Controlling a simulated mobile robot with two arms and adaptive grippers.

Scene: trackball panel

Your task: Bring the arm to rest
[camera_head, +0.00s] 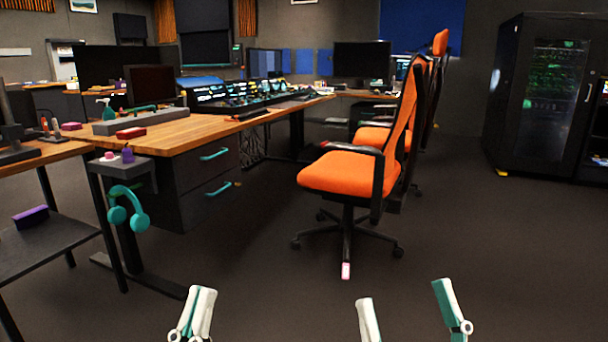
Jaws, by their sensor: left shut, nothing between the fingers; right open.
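My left gripper (199,302) is at the bottom of the head view, left of centre. Its white and teal fingers are together, with nothing between them. My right gripper (405,300) is at the bottom, right of centre. Its two fingers stand wide apart and the space between them is empty. Both grippers show in front of bare dark floor and appear clear of the furniture. Only the finger ends are in view; the rest of both arms is out of the picture.
A wooden desk (187,134) with a control panel (245,92) stands ahead on the left. Teal headphones (128,208) hang at its near end. An orange chair (348,172) stands ahead. A black server cabinet (545,95) is far right. The floor (490,240) at right is clear.

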